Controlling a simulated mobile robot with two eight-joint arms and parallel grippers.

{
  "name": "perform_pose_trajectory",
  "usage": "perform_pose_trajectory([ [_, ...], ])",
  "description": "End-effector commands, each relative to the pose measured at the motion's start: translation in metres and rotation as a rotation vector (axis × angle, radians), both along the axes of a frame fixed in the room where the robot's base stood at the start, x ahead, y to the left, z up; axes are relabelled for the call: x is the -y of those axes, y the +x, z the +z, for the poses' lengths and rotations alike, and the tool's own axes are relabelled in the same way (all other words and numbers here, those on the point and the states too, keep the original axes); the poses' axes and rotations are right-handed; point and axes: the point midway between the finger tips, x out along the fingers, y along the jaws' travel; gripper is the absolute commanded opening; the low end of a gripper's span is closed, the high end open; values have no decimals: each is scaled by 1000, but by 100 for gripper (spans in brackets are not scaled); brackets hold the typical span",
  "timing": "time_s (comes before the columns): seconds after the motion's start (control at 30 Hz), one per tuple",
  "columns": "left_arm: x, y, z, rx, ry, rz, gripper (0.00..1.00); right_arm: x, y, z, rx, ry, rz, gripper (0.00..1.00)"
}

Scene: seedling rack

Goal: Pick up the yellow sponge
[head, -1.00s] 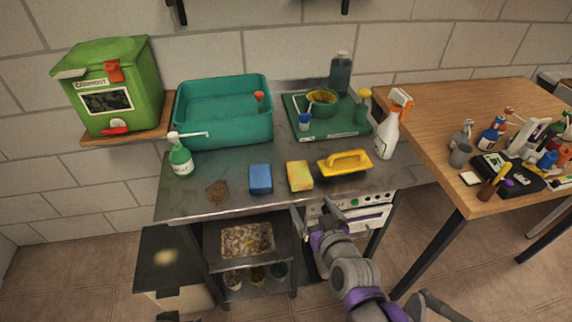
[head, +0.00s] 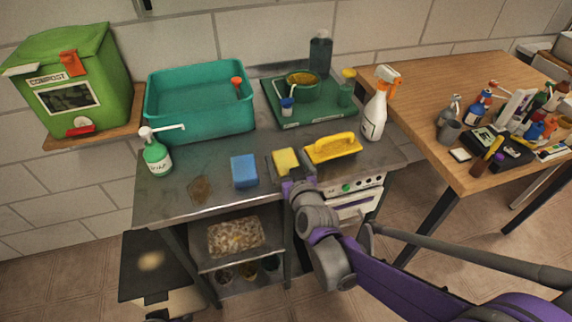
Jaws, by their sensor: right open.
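The yellow sponge (head: 285,159) lies on the grey metal counter (head: 217,180), between the blue sponge (head: 244,170) and a yellow float-like tool with a handle (head: 333,148). My right gripper (head: 292,168) is open at the yellow sponge, with its fingers on either side of it at the near part. The gripper covers the sponge's near end. I cannot tell whether the fingers touch it. My left gripper is not in view.
A soap bottle (head: 158,157) and a brown stain (head: 201,188) are at the left. A teal basin (head: 200,130) and a green tray (head: 325,117) stand behind. A white spray bottle (head: 374,115) is at the right, beside a crowded wooden table (head: 432,90).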

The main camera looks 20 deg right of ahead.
Motion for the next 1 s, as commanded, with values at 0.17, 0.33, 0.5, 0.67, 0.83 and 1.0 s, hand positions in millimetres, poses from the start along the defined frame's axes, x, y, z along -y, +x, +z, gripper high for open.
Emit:
perform_pose_trajectory([
  [0.17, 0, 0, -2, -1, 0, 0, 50, -1, 24, -4, 0, -1, 0, 100],
  [0.33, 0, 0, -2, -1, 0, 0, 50, -1, 28, -5, 0, 0, 0, 100],
  [0.5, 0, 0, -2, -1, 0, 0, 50, -1, 28, -5, 0, 0, 0, 91],
  [0.67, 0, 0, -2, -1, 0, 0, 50, -1, 28, -5, 0, 0, 0, 62],
  [0.83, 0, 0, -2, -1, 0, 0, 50, -2, 28, -5, -1, 0, 1, 32],
  [1.0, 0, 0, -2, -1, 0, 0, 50, -2, 28, -5, -1, 0, 1, 29],
])
